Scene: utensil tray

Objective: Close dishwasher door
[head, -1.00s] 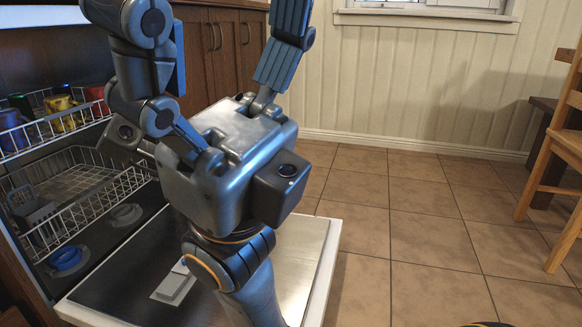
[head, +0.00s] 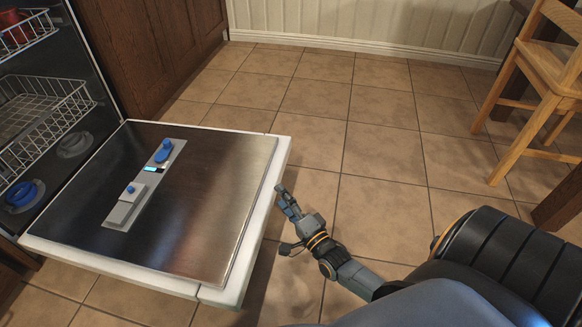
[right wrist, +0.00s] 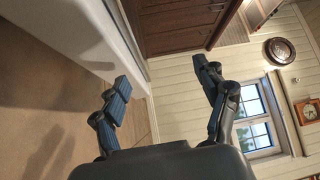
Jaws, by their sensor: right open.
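The dishwasher door (head: 215,190) lies open and roughly level in the head view, with a steel inner panel and white rim. A grey dispenser with blue knobs (head: 145,185) is set in the panel. My right gripper (head: 281,220) is open and empty, just right of the door's outer edge, low over the floor. I cannot tell if it touches the door. In the right wrist view its two fingers (right wrist: 162,75) are spread wide, with the door's white edge (right wrist: 75,32) beyond them at upper left. My left gripper is not in view.
The dishwasher's lower rack (head: 35,110) is inside at the left, a red item (head: 12,18) in the upper one. A brown cabinet (head: 160,45) stands behind the door. A wooden chair (head: 545,75) is at the right. The tiled floor (head: 385,150) between is clear.

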